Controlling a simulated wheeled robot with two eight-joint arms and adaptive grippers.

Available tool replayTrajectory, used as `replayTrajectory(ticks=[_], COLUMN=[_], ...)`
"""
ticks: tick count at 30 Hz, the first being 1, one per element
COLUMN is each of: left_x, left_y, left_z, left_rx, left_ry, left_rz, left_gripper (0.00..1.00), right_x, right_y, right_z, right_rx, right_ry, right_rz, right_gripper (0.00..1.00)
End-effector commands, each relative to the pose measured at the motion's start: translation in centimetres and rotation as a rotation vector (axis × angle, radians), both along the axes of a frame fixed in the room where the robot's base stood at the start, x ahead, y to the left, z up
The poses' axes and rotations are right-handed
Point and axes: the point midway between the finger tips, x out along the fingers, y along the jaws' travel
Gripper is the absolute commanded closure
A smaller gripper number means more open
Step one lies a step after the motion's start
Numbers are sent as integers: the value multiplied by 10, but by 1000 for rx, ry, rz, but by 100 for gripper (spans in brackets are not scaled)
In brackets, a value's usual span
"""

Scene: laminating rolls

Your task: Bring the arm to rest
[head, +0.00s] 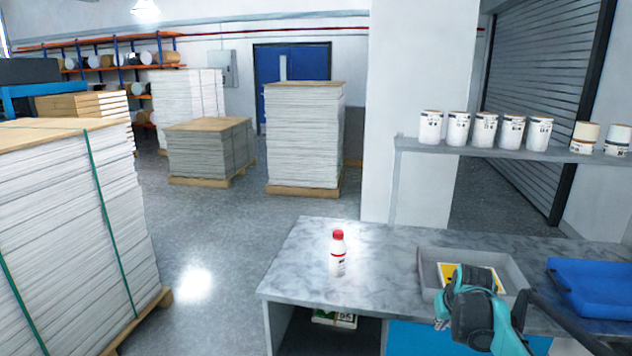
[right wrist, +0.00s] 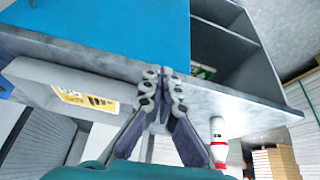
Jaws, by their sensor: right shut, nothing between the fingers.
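My right gripper (head: 441,322) is in the head view at the lower right, in front of the near edge of the marble-topped table (head: 300,262). Its fingers are together and empty, as the right wrist view (right wrist: 165,75) also shows. A white bottle with a red cap (head: 338,256) stands upright on the table, to the left of the gripper and apart from it. The bottle also shows at the lower right of the right wrist view (right wrist: 218,143). My left gripper is not in view.
A grey tray (head: 428,264) with a yellow-labelled item lies on the table behind my right gripper. A blue tray (head: 590,285) is further right. A shelf (head: 480,152) of several white tubs is above. Stacked sheets (head: 70,220) stand left; the floor between is clear.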

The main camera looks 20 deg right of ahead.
Motion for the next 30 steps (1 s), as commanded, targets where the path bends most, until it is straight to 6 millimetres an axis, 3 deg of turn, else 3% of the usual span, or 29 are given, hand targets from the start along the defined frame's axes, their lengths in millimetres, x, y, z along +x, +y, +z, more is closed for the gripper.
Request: replayTrajectory(ticks=[1,6,9,13,15,19,30], left_x=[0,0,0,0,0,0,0], left_y=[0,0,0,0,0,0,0], left_z=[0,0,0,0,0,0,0], left_rx=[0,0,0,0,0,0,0], left_ry=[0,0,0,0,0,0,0], left_rz=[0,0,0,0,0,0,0], left_gripper=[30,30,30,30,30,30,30], right_x=[-6,-41,-70,-110,-129,-151,-162], right_y=[39,147,201,255,275,298,307], right_z=[8,20,17,4,-6,-19,-27], right_rx=[-5,-15,-16,-15,-12,-8,-4], right_ry=[-10,-49,-76,-108,-122,-141,-152], right_rz=[39,148,213,291,326,369,388], right_gripper=[100,100,100,100,100,100,100])
